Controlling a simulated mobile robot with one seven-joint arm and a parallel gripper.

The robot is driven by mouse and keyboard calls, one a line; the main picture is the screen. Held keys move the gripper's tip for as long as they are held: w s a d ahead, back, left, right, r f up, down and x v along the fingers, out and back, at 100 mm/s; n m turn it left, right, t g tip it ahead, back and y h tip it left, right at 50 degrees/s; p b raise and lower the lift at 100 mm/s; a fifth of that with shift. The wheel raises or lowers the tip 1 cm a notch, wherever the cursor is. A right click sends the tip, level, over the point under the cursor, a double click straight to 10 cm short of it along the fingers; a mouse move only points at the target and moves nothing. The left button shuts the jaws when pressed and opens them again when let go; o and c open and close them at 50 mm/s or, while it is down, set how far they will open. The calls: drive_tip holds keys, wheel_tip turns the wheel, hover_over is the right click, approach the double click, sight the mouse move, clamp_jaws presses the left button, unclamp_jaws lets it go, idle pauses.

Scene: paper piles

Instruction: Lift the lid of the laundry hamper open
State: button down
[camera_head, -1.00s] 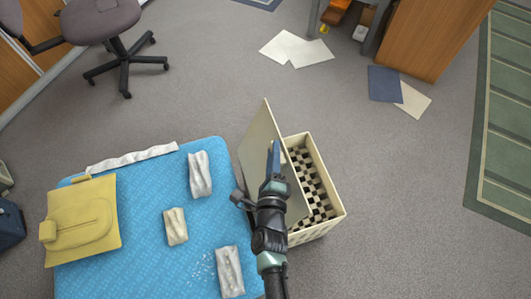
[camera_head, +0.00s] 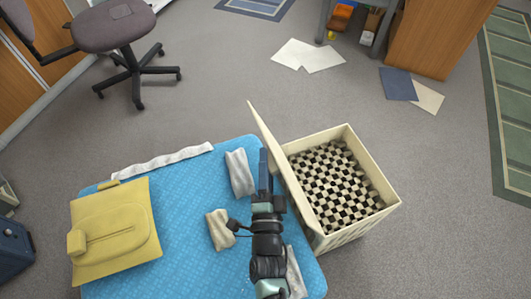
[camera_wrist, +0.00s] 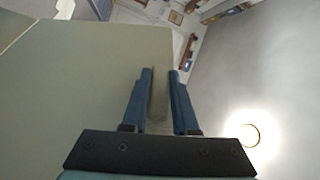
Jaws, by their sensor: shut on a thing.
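The laundry hamper (camera_head: 365,222) is a cream box with a checkered woven inside, standing on the carpet right of the blue bed. Its cream lid (camera_head: 278,150) is swung up on the left side and stands steeply, so the hamper's inside is open to view. My gripper (camera_head: 264,160) is at the lid's left side in the head view and partly overlaps it. In the wrist view the lid (camera_wrist: 70,90) fills the left, and its edge runs between the two blue fingers of my gripper (camera_wrist: 160,75), which are shut on it.
The blue bed (camera_head: 180,260) holds a yellow bag (camera_head: 115,235) and crumpled white cloths. An office chair (camera_head: 130,60) stands at the back left. Papers (camera_head: 308,56) lie on the floor near a wooden cabinet (camera_head: 438,35). The carpet right of the hamper is clear.

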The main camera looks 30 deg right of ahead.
drive_tip(key=shift+a, duration=0.3)
drive_tip(key=c, duration=0.7)
unclamp_jaws()
drive_tip(key=shift+d, duration=0.1)
drive_tip(key=shift+f, duration=0.1)
drive_tip(key=p+v, duration=0.1)
drive_tip(key=v, duration=1.1)
drive_tip(key=shift+s+a, duration=0.25)
drive_tip(key=shift+s, duration=0.1)
drive_tip(key=shift+w, duration=0.1)
